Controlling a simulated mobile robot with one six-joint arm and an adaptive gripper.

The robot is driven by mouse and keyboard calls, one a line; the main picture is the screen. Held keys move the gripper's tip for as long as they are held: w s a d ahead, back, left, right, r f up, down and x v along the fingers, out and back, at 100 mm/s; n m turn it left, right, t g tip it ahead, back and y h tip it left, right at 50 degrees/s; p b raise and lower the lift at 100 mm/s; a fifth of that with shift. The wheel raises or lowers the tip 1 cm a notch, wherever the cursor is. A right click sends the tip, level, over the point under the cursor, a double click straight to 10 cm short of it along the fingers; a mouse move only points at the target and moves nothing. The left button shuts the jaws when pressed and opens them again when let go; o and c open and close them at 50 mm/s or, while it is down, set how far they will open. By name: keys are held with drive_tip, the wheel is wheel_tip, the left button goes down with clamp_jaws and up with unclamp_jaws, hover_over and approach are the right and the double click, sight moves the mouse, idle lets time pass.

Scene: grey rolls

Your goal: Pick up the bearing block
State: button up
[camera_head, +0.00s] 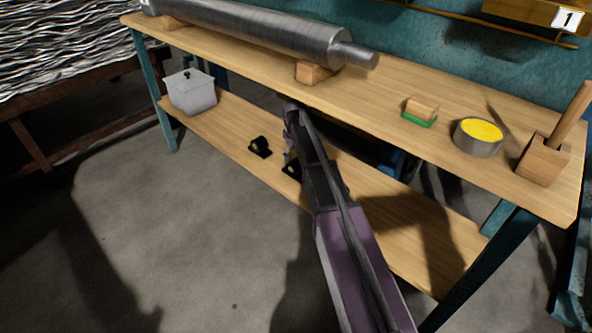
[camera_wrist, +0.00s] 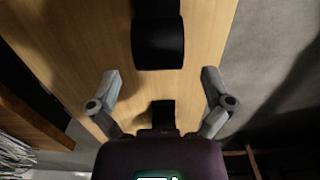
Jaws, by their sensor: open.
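One black block (camera_wrist: 158,43) is beyond the fingertips, near the top.
The lower shelf (camera_head: 215,122) also holds a grey lidded box (camera_head: 191,91). The bench top (camera_head: 380,98) above carries a metal roll (camera_head: 260,32), a green-based wooden block (camera_head: 421,109), a yellow-filled tin (camera_head: 480,137) and a wooden block with a handle (camera_head: 544,158). Floor in front is clear.

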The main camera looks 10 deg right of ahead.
sight(295, 160)
drive_tip(key=shift+f, duration=0.1)
drive_tip(key=shift+d+f+b, duration=0.15)
drive_tip(key=shift+f+b, duration=2.35)
drive_tip(key=shift+b, duration=0.1)
drive_tip(key=shift+s, duration=0.1)
drive_tip(key=c, duration=1.3)
drive_tip(key=shift+r, duration=0.2)
wheel_tip(295, 160, up, 10)
drive_tip(key=p, duration=1)
drive_tip(key=shift+f, duration=0.2)
